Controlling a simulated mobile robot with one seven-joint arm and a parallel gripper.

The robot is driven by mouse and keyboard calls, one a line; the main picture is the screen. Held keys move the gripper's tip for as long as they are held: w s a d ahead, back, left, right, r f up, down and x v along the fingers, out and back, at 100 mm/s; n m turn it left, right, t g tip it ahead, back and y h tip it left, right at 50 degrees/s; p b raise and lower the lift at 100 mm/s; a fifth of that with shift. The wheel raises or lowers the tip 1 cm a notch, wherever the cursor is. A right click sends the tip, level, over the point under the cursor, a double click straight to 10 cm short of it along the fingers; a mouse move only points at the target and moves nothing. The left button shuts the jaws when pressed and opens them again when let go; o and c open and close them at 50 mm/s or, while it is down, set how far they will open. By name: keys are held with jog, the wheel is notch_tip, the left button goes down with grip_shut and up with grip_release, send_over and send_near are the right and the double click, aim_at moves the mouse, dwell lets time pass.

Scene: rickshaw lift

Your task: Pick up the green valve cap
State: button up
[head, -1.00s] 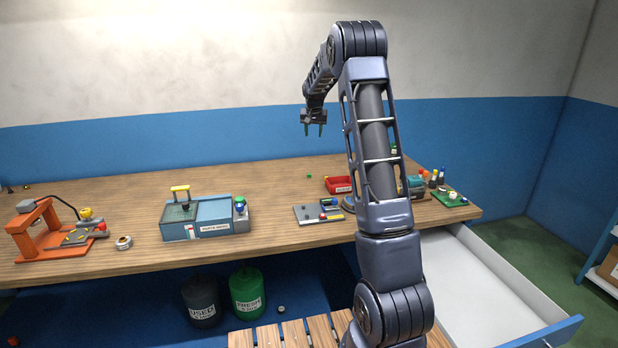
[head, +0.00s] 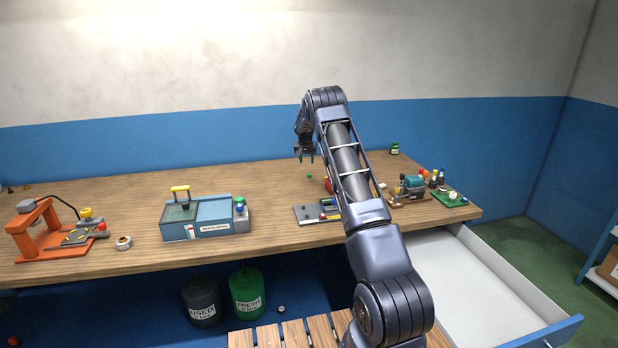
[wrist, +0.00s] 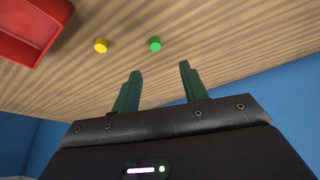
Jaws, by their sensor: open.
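The green valve cap (head: 309,176) is a small green cylinder lying on the wooden bench in the head view. In the wrist view the green cap (wrist: 155,44) sits on the bench just beyond my fingertips, roughly in line with the gap between them. My gripper (head: 306,161) is open and empty, pointing down above the bench close to the cap. In the wrist view my gripper (wrist: 160,68) shows two dark green fingers apart, with nothing between them.
A yellow cap (wrist: 101,45) lies beside the green one, and a red tray (wrist: 32,28) stands near it. In the head view my arm partly hides the tray and a grey plate (head: 312,214). A blue-grey box (head: 208,218) stands left; the bench between is clear.

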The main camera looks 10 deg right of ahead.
send_over(309, 174)
jog(key=s+a, duration=0.2)
jog(key=f, duration=0.4)
jog(key=shift+w+d, duration=0.1)
jog(key=shift+d, duration=0.15)
jog(key=shift+s+d+x, duration=0.15)
jog(key=shift+x, duration=1.25)
jog(key=shift+s+d+x, duration=0.1)
jog(key=shift+x, duration=1.3)
jog(key=shift+c, duration=0.2)
jog(key=c, duration=0.9)
